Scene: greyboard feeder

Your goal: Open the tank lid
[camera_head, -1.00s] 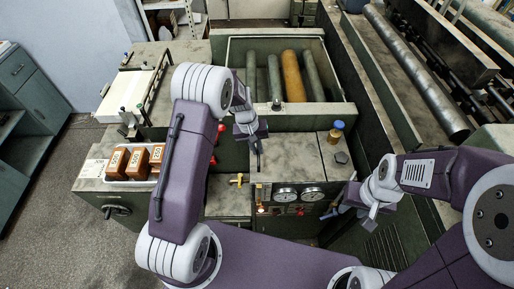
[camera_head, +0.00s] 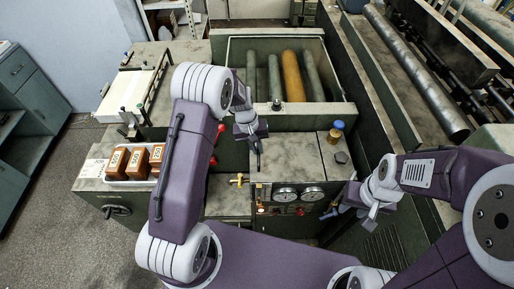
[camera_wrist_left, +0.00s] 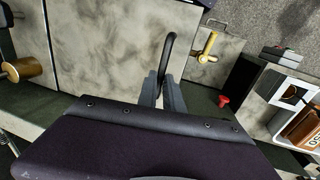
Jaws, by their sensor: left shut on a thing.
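The tank lid (camera_head: 292,157) appears as a mottled grey flat panel on the machine top, lying level beside the open roller bay. It also shows as the grey panel in the left wrist view (camera_wrist_left: 110,50). A black bar handle (camera_wrist_left: 169,48) stands up from its edge. My left gripper (camera_head: 257,147) is at the lid's left edge. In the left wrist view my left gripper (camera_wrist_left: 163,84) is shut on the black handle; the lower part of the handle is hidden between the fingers. My right gripper (camera_head: 338,199) is open and empty, right of the gauges.
A blue-capped amber bottle (camera_head: 336,132) and a dark knob (camera_head: 341,158) stand right of the lid. A yellow valve (camera_head: 237,180) and red knobs (camera_head: 220,128) are to the left. Gauges (camera_head: 286,195) sit in front. Rollers (camera_head: 293,75) lie in the bay behind.

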